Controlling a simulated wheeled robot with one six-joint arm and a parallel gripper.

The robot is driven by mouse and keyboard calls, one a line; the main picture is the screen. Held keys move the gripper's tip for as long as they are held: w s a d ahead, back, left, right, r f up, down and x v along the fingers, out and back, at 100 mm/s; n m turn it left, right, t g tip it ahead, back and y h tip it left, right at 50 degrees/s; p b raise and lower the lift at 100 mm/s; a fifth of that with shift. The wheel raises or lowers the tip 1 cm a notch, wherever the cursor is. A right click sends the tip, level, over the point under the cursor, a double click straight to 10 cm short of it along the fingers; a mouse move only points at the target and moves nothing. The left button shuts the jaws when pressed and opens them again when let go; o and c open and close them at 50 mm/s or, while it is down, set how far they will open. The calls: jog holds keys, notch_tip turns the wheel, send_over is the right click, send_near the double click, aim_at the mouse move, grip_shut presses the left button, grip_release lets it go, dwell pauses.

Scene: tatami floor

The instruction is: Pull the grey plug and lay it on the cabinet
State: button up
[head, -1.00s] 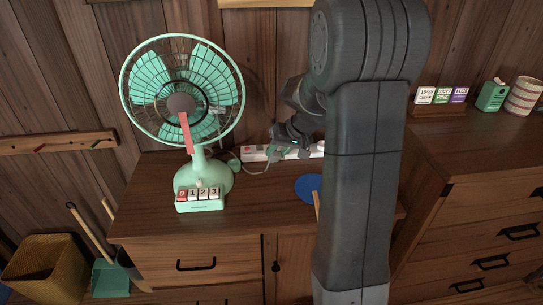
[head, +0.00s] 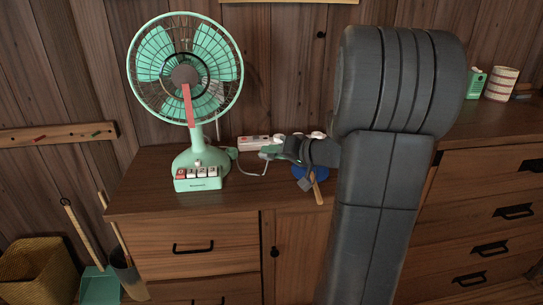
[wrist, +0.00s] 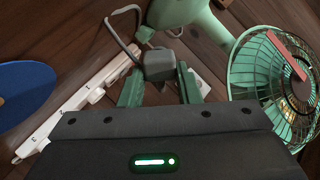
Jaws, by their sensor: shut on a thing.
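The grey plug (wrist: 158,64) is between the two green fingers of my gripper (wrist: 159,74) in the wrist view, and the gripper is shut on it. A grey cord (wrist: 122,36) loops away from it. In the head view my gripper (head: 267,152) is over the cabinet (head: 140,182), in front of the white power strip (head: 252,142); the plug is too small there to make out. The strip also shows behind the fingers in the wrist view (wrist: 80,100). The plug looks clear of the strip, though its prong side is hidden.
A mint fan (head: 198,160) stands on the cabinet left of my gripper. The cabinet top in front of the gripper is clear.

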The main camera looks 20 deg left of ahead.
jog(key=shift+f+b, duration=1.1)
jog(key=shift+f, duration=2.05)
jog(key=o, duration=1)
jog(key=p+v, duration=0.2)
jog(key=v, duration=1.1)
jog(key=shift+d+r, duration=0.2)
jog(key=shift+d, duration=0.15)
